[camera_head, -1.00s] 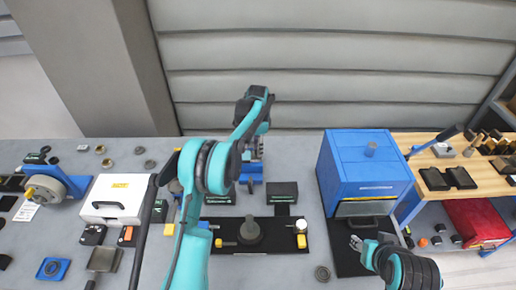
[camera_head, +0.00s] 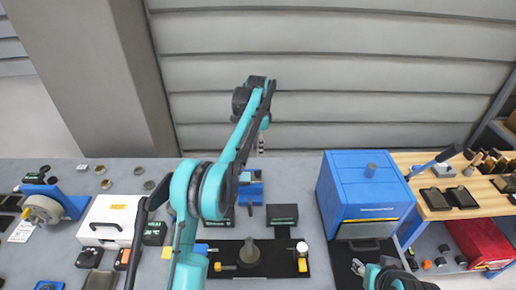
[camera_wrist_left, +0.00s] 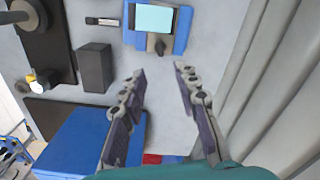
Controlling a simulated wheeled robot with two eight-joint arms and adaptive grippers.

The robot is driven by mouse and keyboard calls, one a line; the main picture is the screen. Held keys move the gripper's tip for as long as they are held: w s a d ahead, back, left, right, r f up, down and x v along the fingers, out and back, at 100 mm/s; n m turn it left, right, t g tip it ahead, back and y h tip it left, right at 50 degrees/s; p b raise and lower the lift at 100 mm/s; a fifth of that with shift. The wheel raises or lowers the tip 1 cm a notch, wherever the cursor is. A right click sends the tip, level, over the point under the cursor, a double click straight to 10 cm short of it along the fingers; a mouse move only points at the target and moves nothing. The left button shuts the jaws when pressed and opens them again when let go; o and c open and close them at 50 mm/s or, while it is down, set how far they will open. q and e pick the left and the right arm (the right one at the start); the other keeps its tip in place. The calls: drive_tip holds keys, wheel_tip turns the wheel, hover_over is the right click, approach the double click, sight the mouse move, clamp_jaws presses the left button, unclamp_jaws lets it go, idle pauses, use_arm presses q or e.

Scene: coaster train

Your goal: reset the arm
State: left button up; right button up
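My left arm reaches up over the back of the bench in the head view. Its gripper (camera_head: 262,140) hangs over the blue stand there, seen small and from the side. In the left wrist view the two fingers (camera_wrist_left: 160,74) are spread apart with nothing between them, so it is open and empty. Below it is a blue device with a pale screen (camera_wrist_left: 155,18). My right gripper (camera_head: 358,267) is low at the right, over the dark mat in front of the blue cabinet. Its finger opening is too small to tell.
The blue cabinet (camera_head: 362,195) stands right of centre, also in the left wrist view (camera_wrist_left: 85,145). A black box (camera_head: 282,215) stands behind the black tray (camera_head: 284,266). A white case (camera_head: 108,222) is at left. A wooden-topped bench (camera_head: 428,212) is at far right.

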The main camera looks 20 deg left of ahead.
use_arm(q)
drive_tip(key=s+d+r+n+t+b, duration=0.1)
drive_tip(key=s+r+n+t+b, duration=0.15)
drive_tip(key=s, duration=0.65)
drive_tip(key=s+d+r+n+t+b, duration=0.1)
drive_tip(key=s+r+n+b, duration=0.15)
drive_tip(key=s, duration=0.55)
drive_tip(key=s+f+n+t+b, duration=0.1)
drive_tip(key=s+f+n+t, duration=0.1)
drive_tip(key=s+f, duration=0.4)
drive_tip(key=s+f+n+t+b, duration=0.1)
drive_tip(key=s+f+n, duration=0.3)
drive_tip(key=s, duration=1)
wheel_tip(320, 180, down, 4)
drive_tip(key=shift+d+r+t+b, duration=0.25)
drive_tip(key=shift+d+t+b, duration=0.15)
drive_tip(key=shift+b, duration=0.4)
